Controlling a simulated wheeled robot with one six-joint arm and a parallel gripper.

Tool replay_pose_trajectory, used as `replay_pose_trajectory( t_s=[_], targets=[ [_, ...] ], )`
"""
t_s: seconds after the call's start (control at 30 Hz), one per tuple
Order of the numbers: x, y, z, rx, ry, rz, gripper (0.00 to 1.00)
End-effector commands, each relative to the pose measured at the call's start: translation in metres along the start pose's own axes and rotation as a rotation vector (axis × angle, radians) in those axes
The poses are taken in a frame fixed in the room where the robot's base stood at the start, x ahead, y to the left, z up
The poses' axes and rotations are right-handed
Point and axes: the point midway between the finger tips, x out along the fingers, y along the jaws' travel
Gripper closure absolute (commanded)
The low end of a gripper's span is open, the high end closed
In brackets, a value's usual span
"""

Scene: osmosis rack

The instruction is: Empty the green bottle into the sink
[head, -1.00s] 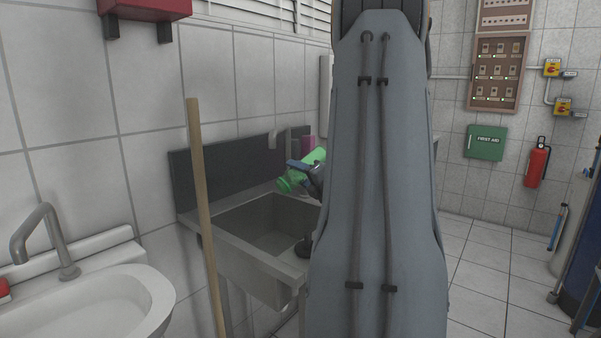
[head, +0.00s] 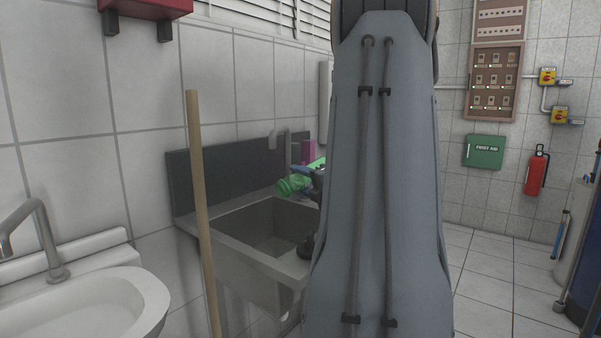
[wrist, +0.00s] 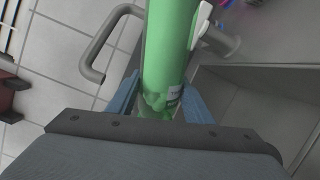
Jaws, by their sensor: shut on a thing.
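The green bottle (head: 293,184) is tilted above the metal sink basin (head: 262,262) in the head view, its lower-left end toward the basin. My gripper (head: 309,171) is shut on the bottle, mostly hidden behind my arm in that view. In the wrist view the green bottle (wrist: 170,50) stands between the blue fingers of my gripper (wrist: 160,100). I cannot see any liquid leaving the bottle.
A grey tap (head: 283,145) and a pink container (head: 308,151) stand at the sink's back. A wooden pole (head: 200,210) leans before the sink's left side. A white washbasin (head: 90,305) is at lower left.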

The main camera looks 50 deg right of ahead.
Motion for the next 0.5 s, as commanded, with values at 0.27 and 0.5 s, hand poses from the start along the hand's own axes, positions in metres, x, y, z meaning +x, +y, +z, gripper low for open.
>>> replay_pose_trajectory(
  t_s=[0.27, 0.5],
  targets=[
    [-0.002, -0.024, -0.001, 0.348, -0.001, -0.003, 0.8],
    [-0.001, -0.025, -0.028, 0.671, -0.002, -0.003, 0.8]
  ],
)
